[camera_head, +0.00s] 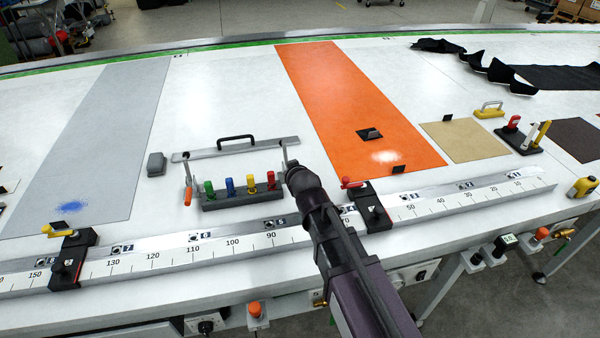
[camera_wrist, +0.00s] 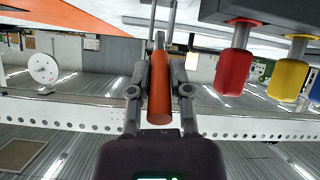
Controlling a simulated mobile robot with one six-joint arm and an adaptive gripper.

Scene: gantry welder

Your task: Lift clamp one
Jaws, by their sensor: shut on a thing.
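My gripper (camera_head: 292,170) is at the right end of a grey clamp bar (camera_head: 225,149) in the head view. In the wrist view my gripper (camera_wrist: 160,80) is shut on an orange clamp handle (camera_wrist: 160,105), with one finger on each side. Thin metal rods (camera_wrist: 174,18) run up from this handle. In the head view my gripper hides the handle. A matching orange handle (camera_head: 187,197) hangs on a lever at the bar's left end. The bar has a black grip (camera_head: 236,138). No label shows which clamp is number one.
A dark rack (camera_head: 240,201) with green, blue, yellow and red handles stands just left of my gripper. Its red handle (camera_wrist: 234,72) is close by. A scale rail (camera_head: 215,246) with black sliding stops runs along the front edge. An orange strip (camera_head: 340,90) lies behind.

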